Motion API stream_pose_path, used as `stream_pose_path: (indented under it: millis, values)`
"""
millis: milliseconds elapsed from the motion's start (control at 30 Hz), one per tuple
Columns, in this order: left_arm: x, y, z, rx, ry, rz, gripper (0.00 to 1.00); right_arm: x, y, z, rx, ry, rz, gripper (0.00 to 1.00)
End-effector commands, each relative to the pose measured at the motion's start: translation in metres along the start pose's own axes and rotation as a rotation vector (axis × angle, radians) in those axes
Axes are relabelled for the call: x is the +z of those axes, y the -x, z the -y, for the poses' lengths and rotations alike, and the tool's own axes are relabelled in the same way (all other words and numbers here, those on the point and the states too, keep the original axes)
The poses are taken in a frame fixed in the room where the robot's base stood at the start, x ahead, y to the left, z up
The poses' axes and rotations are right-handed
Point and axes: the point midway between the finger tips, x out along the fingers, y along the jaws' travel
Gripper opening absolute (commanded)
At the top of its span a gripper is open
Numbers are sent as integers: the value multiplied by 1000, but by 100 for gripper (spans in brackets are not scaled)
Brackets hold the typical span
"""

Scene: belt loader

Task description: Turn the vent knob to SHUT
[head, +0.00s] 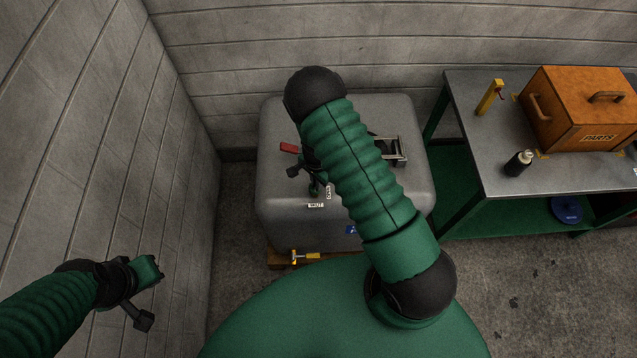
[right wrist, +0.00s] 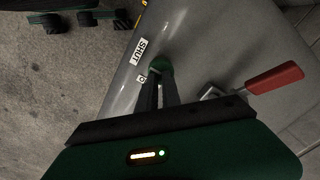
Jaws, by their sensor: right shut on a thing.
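The vent knob (right wrist: 160,66) is small and green, on top of the grey rounded housing (head: 280,215). In the right wrist view the SHUT label (right wrist: 139,51) lies just beside it, and a second, partly hidden label (right wrist: 142,79) is close to the fingers. In the head view the knob is small and partly behind my right arm. My right gripper (right wrist: 160,88) is shut on the knob, with both fingertips at it. Which way the knob points is unclear. My left gripper (head: 148,292) hangs in the air at the lower left, away from the housing; its jaws are unclear.
A red-handled lever (right wrist: 274,79) stands on the housing near the knob. A bench (head: 470,110) at right bears an orange PARTS box (head: 575,110) and a dark bottle (head: 518,164).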

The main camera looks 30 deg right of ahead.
Motion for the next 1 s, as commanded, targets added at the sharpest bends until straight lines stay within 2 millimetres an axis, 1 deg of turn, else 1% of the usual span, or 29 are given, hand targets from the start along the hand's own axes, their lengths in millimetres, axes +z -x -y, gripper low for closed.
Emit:
stream_pose_path:
  millis: [33, 133, 167, 200, 367, 467, 500, 533, 567, 800, 900, 1000]
  values:
    - [1, -6, 0, 0, 0, 0, 0, 18, -16, -10, 26, 1, 32, 0]
    - [1, -6, 0, 0, 0, 0, 0, 18, -16, -10, 26, 1, 32, 0]
    - [1, -6, 0, 0, 0, 0, 0, 18, -16, -10, 26, 1, 32, 12]
    - [1, -6, 0, 0, 0, 0, 0, 18, -16, -10, 26, 1, 32, 18]
    - [1, -6, 0, 0, 0, 0, 0, 18, -14, -9, 25, 1, 31, 39]
    - [1, -6, 0, 0, 0, 0, 0, 18, -3, -9, 22, 3, 29, 52]
    - [1, -6, 0, 0, 0, 0, 0, 18, 5, -10, 21, 4, 28, 57]
    - [1, -6, 0, 0, 0, 0, 0, 17, 13, -9, 17, 3, 26, 59]
    - [1, -6, 0, 0, 0, 0, 0, 16, 22, -10, 13, 3, 22, 59]
    - [0, -2, 0, 0, 0, 0, 0, 11, 101, -13, -10, 3, 5, 59]
    - [0, 1, 0, 0, 0, 0, 0, 10, 130, -14, -15, 1, 0, 59]
    - [-1, 3, 0, 0, 0, 0, 0, 9, 154, -14, -16, 1, -3, 59]
